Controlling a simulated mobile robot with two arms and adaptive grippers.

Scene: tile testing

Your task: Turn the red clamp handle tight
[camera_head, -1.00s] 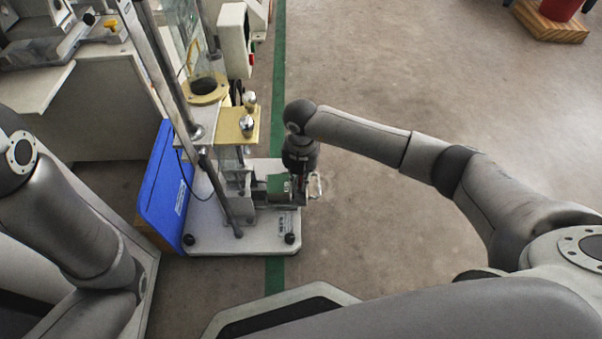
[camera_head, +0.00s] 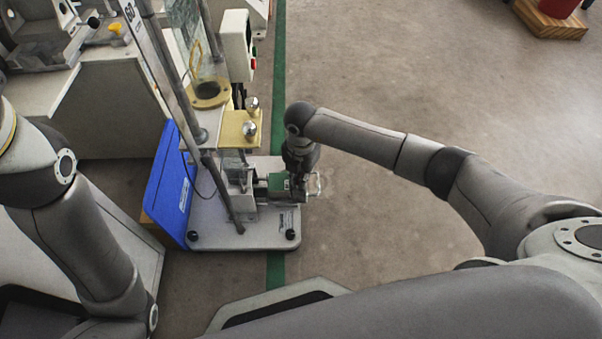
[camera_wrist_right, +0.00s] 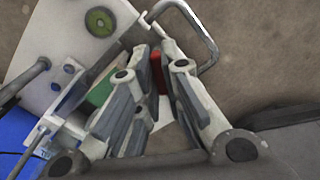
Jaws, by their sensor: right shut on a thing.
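The red clamp handle (camera_wrist_right: 156,72) shows as a small red patch between the fingers of my right gripper (camera_wrist_right: 157,62) in the right wrist view. The fingers are closed on it and hide most of it. In the head view my right gripper (camera_head: 299,186) points down at the right end of the green clamp part (camera_head: 278,183), low on the test machine. The red handle cannot be made out there. The green part also shows in the right wrist view (camera_wrist_right: 101,90), left of the fingers. My left gripper is outside the frames.
The machine's white base plate (camera_head: 262,231) stands on the floor, with a blue panel (camera_head: 173,188) leaning at its left. Metal columns and a yellowish plate (camera_head: 238,128) rise above the clamp. A bent metal bar (camera_wrist_right: 207,42) is near the fingers. Open floor lies right.

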